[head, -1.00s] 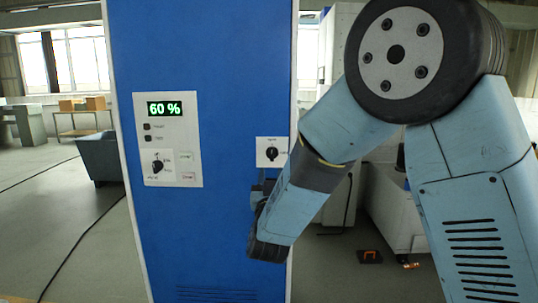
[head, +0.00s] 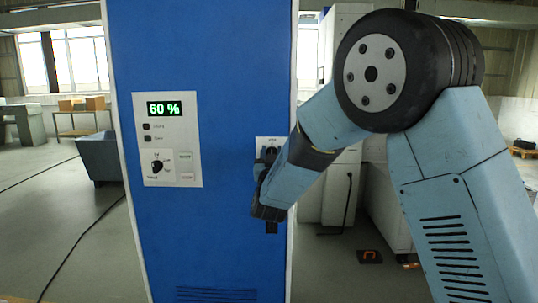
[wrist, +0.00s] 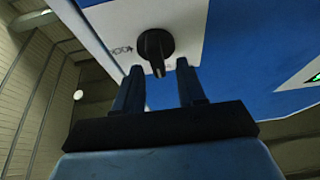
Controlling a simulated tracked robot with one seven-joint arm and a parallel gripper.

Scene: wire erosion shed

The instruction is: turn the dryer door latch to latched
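The latch appears to be a black turn knob (wrist: 155,47) on a white plate (wrist: 190,25) at the right edge of the blue dryer cabinet (head: 215,70). In the wrist view its grip bar points toward my gripper, and the plate's lettering is too small to read surely. My gripper (wrist: 160,66) is open, with one finger on each side of the knob's bar; I cannot tell whether either finger touches it. In the head view my gripper (head: 268,156) covers the lower plate (head: 263,141) and much of the knob.
A grey panel (head: 190,130) left of the latch carries a green "60 %" display, buttons and another black knob (head: 157,167). An orange and black object (head: 369,256) lies on the floor at right. A cable crosses the left floor.

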